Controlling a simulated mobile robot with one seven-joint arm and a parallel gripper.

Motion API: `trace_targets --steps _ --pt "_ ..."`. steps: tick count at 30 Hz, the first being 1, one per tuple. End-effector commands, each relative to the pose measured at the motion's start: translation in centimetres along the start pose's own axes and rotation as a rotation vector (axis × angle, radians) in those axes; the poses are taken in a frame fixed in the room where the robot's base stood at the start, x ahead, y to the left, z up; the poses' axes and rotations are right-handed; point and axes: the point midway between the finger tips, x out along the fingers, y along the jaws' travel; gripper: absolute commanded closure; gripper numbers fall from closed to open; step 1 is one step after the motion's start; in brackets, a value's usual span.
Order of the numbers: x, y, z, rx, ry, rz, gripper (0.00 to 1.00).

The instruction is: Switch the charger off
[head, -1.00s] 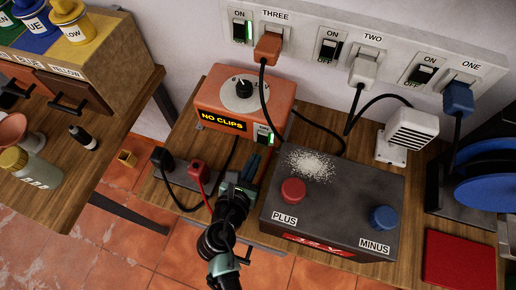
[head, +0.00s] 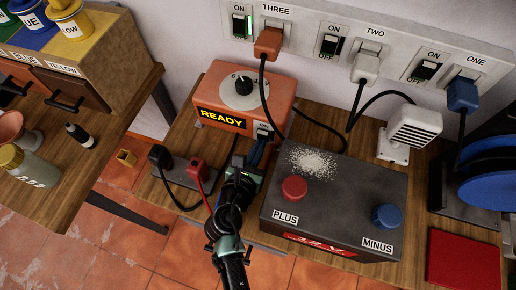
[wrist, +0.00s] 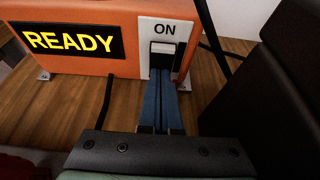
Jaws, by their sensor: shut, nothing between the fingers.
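The orange charger (head: 238,98) stands on the bench with a dial on top. Its display (head: 221,119) reads READY, also in the wrist view (wrist: 70,41). The charger's switch (wrist: 165,47) is on a white plate marked ON at the right of its front face. My gripper (wrist: 160,76) is shut and empty. Its blue fingertips are at the lower part of the switch and hide it there; I cannot tell if they touch. In the head view my gripper (head: 257,150) is in front of the charger, left of the battery.
The dark battery (head: 335,205) with red and blue terminals is close on the right, white powder on it. Black and red clips (head: 197,170) with cables lie to the left. Wall sockets (head: 370,50) are behind; switch THREE glows green.

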Motion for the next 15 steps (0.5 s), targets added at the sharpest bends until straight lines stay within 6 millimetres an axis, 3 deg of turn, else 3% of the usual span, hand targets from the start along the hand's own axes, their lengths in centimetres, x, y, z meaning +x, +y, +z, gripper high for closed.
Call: trace_targets --steps 15 --pt "-0.6 0.0 1.5 0.001 0.0 0.0 1.0"
